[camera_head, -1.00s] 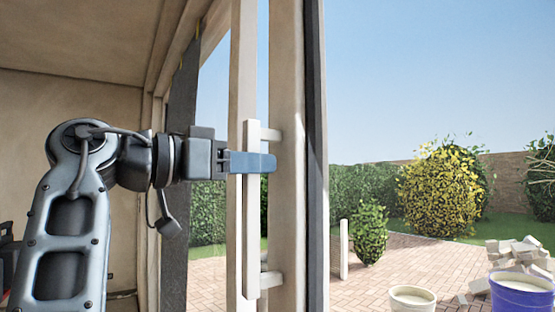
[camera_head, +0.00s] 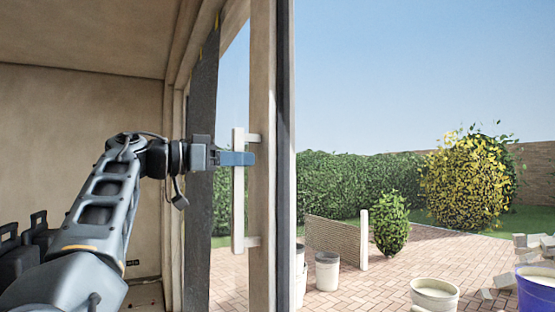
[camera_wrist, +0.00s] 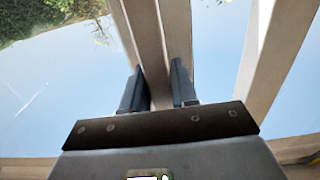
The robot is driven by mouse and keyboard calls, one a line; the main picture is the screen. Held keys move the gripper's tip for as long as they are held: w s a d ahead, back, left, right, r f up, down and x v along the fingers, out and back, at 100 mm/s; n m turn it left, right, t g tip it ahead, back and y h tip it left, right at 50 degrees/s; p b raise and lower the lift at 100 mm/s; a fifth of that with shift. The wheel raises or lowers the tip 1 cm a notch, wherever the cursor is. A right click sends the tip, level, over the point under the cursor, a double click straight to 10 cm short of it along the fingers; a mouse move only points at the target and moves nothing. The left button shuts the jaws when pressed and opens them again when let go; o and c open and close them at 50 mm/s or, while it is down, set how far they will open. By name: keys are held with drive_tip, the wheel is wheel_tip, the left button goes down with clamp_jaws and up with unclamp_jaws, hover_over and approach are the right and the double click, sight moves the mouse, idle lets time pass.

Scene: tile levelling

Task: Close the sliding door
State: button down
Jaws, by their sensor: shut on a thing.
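The sliding door has a pale wooden frame stile (camera_head: 262,100) with a dark edge on its right side. A long pale vertical bar handle (camera_head: 238,205) stands off the stile on two short mounts. My gripper (camera_head: 238,158) reaches in from the left and is shut on the handle, above its middle. In the wrist view my two dark fingers (camera_wrist: 160,90) lie on either side of the pale bar (camera_wrist: 150,50). To the right of the door's dark edge the doorway is open to the garden. The door's far left part is partly hidden by a dark grey strip.
Black cases (camera_head: 38,235) stand inside at the left. Outside on the brick paving are a white bucket (camera_head: 327,275), a cream-filled bucket (camera_head: 434,296), a blue bucket (camera_head: 537,290) and loose blocks (camera_head: 534,246). A small bush (camera_head: 390,225) stands beside a low white post (camera_head: 364,240).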

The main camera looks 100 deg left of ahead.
drive_tip(key=shift+s+a, duration=1)
drive_tip(key=shift+a, duration=0.1)
drive_tip(key=c, duration=1)
unclamp_jaws()
drive_tip(key=shift+o, duration=0.2)
drive_tip(key=b+v, duration=0.2)
drive_tip(key=v, duration=0.5)
drive_tip(key=shift+s+d+b, duration=0.25)
drive_tip(key=shift+b, duration=0.15)
drive_tip(key=shift+c, duration=0.2)
